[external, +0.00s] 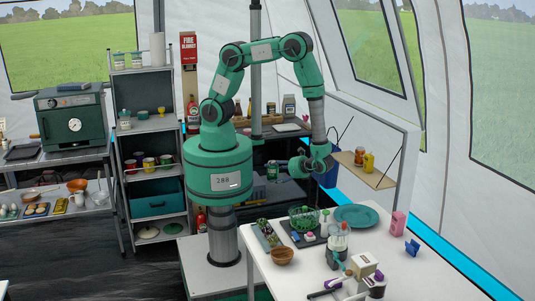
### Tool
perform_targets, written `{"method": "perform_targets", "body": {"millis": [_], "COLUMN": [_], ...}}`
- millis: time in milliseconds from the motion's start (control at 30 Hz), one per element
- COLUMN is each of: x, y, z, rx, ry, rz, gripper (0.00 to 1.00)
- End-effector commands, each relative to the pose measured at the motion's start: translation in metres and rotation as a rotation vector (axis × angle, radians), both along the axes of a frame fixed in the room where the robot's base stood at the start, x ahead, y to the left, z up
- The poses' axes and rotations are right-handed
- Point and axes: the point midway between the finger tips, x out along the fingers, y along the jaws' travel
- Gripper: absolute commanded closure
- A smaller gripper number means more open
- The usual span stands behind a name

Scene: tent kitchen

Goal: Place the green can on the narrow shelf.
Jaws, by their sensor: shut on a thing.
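My gripper (283,165) hangs at the end of the arm, to the left of the narrow shelf. A small green can (272,171) shows at its fingertips, and the gripper is shut on it. The can looks roughly upright, but it is small and its details are hard to tell. The narrow shelf (372,178) is a light wooden board fixed by the tent wall, right of the gripper. A dark brown jar (359,157) and a yellow bottle (368,162) stand on it. The can is apart from the shelf.
A blue bucket (329,176) hangs between gripper and shelf. The white table (290,268) in front holds a green basket (303,217), a teal plate (356,216), a blender (337,244) and a wooden bowl (282,256). Bare board shows on the shelf's front right part.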

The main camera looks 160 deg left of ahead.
Motion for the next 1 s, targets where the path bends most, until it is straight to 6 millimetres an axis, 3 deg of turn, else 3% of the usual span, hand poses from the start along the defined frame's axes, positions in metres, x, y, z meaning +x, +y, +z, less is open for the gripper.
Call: {"method": "perform_targets", "body": {"millis": [200, 500, 800, 1000], "x": [-0.054, -0.111, -0.150, -0.165], "y": [0.048, 0.116, 0.181, 0.221], "z": [0.008, 0.020, 0.030, 0.034], "rx": [0.000, -0.001, -0.004, -0.006], "ry": [-0.002, -0.004, -0.007, -0.007], "rz": [-0.214, -0.498, -0.765, -0.935], "gripper": [0.55, 0.55, 0.55, 0.55]}}
